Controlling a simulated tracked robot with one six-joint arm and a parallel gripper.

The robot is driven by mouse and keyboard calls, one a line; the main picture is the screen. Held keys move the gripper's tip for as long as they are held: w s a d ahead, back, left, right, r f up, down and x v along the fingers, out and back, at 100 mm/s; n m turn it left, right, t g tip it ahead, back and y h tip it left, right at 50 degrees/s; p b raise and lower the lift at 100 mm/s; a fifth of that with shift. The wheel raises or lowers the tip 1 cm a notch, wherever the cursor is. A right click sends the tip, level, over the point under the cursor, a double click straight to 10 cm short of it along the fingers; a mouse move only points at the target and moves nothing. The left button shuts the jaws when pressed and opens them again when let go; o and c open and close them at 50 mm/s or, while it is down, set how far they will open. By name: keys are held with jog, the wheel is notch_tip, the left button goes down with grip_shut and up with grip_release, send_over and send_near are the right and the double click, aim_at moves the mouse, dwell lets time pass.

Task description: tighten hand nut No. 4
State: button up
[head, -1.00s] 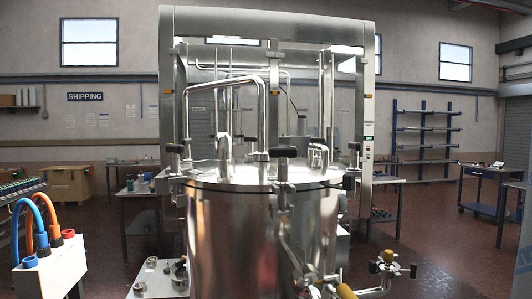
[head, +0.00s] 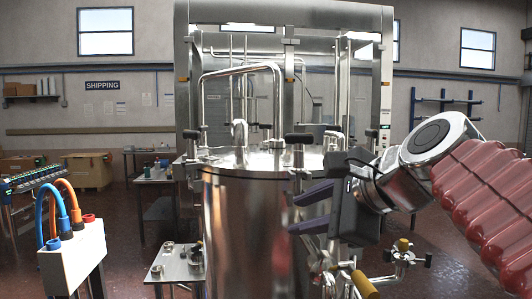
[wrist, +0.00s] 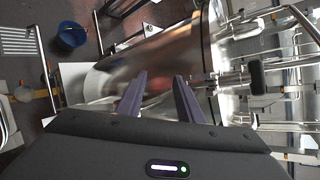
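A steel vessel (head: 245,225) with a round lid (head: 240,160) stands in the middle of the head view. Several hand nuts with black cross handles sit around the lid's rim. The front one (head: 299,138) is upright on its bolt; others show at left (head: 192,135) and right (head: 334,134). No number is readable, so I cannot tell which is No. 4. My gripper (head: 293,214) is beside the vessel's right front, below the front nut. In the wrist view its two dark fingers (wrist: 160,76) are apart and empty, and a black handle (wrist: 257,77) lies right of them.
Valves and pipes with yellow handles (head: 366,286) sit low at the vessel's right, under my arm. A steel frame (head: 385,70) stands behind the vessel. A white box with hoses (head: 72,258) stands at left. A blue bucket (wrist: 71,35) is on the floor.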

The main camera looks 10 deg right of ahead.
jog(key=w+d+r+m+t+y, duration=0.1)
jog(key=w+r+m+y, duration=0.2)
jog(key=r, duration=0.6)
jog(key=w+d+r+m+t+y, duration=0.1)
jog(key=w+d+r+m+y, duration=0.2)
jog(key=r, duration=0.6)
jog(key=n+g+y, duration=0.5)
jog(key=g+y, duration=0.1)
jog(key=g, duration=0.3)
send_near(310, 142)
jog(key=w+a, duration=0.1)
jog(key=a, duration=0.1)
jog(key=shift+w+r, duration=0.1)
jog(key=shift+w, duration=0.1)
jog(key=x, duration=1.3)
jog(key=shift+a+r, duration=0.25)
jog(key=shift+a, duration=0.1)
jog(key=shift+w, duration=0.15)
jog(key=shift+c, duration=0.7)
grip_shut()
